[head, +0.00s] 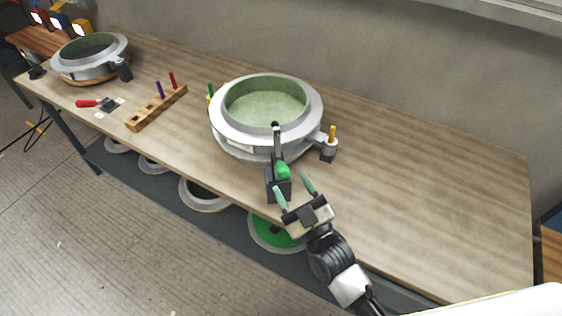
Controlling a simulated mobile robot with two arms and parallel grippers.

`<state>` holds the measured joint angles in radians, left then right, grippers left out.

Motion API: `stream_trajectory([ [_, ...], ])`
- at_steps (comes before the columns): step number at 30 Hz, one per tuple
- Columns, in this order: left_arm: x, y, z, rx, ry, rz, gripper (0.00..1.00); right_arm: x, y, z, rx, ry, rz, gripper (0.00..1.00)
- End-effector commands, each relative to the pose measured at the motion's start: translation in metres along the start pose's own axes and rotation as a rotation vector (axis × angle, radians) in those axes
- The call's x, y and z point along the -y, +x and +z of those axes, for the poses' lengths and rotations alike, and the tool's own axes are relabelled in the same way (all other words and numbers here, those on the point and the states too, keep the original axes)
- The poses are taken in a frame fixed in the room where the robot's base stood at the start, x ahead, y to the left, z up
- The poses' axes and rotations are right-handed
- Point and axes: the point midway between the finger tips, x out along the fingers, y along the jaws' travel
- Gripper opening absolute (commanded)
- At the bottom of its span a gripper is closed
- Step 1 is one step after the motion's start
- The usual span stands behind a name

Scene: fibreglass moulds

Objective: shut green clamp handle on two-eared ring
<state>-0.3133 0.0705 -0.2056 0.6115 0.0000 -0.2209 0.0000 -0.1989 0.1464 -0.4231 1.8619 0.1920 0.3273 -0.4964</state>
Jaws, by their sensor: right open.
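The two-eared ring (228,141) is a large pale grey ring around a green-lined mould, on the table right of centre. The green clamp handle (283,171) is at the ring's front, above a dark clamp base (277,190) near the table's front edge. A grey bar stands up from the clamp toward the ring. My right gripper (293,187) is open, its two pale green fingers apart on either side of the handle's near end. I cannot tell whether they touch it. My left gripper is not in view.
A yellow-topped peg (332,134) stands by the ring's right ear. A wooden block (157,108) with coloured pegs, a red-handled tool (88,103) and a second ring mould (90,61) are to the left. The table's right side is clear. Discs lie on the shelf below.

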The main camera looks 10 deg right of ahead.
Motion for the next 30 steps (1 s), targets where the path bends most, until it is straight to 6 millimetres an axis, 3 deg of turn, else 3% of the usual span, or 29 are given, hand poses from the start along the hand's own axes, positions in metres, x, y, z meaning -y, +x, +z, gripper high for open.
stream_trajectory([
  [3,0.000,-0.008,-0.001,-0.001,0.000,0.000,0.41,-0.001,0.024,-0.002,-0.001,0.001,0.000,0.54],
  [9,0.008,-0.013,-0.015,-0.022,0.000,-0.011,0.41,0.000,0.044,-0.001,0.000,0.000,0.000,0.54],
  [20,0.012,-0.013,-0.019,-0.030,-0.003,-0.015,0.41,0.000,0.048,0.001,0.001,0.000,0.000,0.54],
  [30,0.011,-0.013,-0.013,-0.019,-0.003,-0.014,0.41,0.000,0.048,0.001,0.002,0.000,0.000,0.02],
])
